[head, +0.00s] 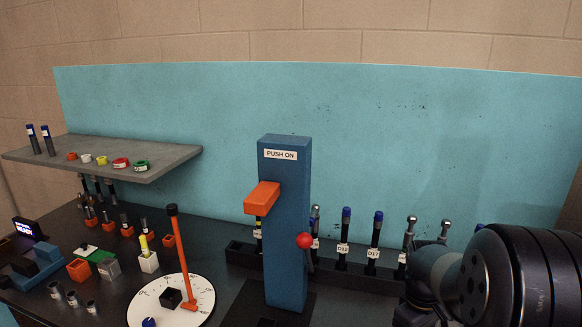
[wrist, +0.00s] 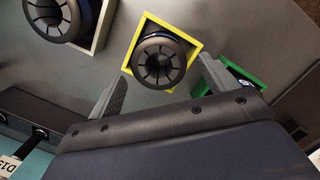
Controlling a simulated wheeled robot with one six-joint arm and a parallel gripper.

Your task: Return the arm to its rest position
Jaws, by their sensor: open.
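My arm (head: 500,275) shows large and dark at the right edge of the head view, in front of the rack of hoses. Its gripper cannot be made out there. In the wrist view my gripper (wrist: 164,76) has its two fingers spread apart, with nothing clamped between them.
A blue post (head: 286,215) labelled PUSH ON, with an orange block and red ball, stands mid-bench. Capped hoses (head: 345,235) stand in a rack behind. A grey shelf (head: 150,165) is at left. A round dial (head: 172,300) with an orange lever stands in front.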

